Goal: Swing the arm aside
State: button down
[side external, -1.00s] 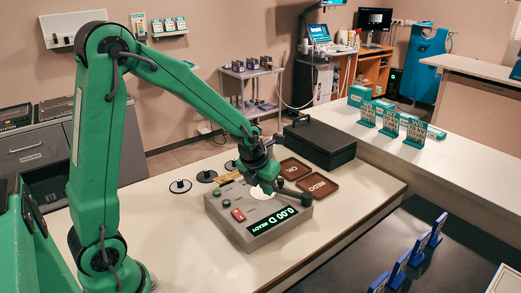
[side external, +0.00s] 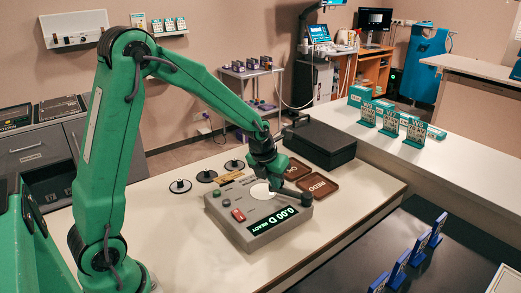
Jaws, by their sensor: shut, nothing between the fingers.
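My green arm reaches from the left over the white table (side external: 190,240). My gripper (side external: 303,194) is shut and empty. It shows at the arm's end, above the right rear part of a grey measuring device (side external: 222,207). I cannot tell the height of the gripper above the device. The device shows "0.00 D READY" on its screen (side external: 271,221) and has a red switch and a pale round plate (side external: 261,191).
Two brown trays, OK (side external: 294,169) and REDO (side external: 318,185), lie behind the device. A black case (side external: 320,143) stands beyond them. Several dark round pieces (side external: 207,176) lie left of it. Blue holders (side external: 418,248) stand on the dark surface at the right.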

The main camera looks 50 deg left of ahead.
jog(key=shift+w+a, duration=0.35)
jog(key=shift+w, duration=0.05)
jog(key=shift+w+a, duration=0.4)
jog(key=shift+w, duration=0.2)
jog(key=shift+w+a, duration=0.35)
jog(key=shift+w, duration=0.25)
jog(key=shift+w+a, duration=0.15)
jog(key=shift+w, duration=0.35)
jog(key=shift+w+a, duration=0.15)
jog(key=shift+w, duration=0.35)
jog(key=shift+w+a, duration=0.1)
jog(key=shift+w, duration=1.1)
jog(key=v, duration=0.8)
jog(key=shift+w+f, duration=0.1)
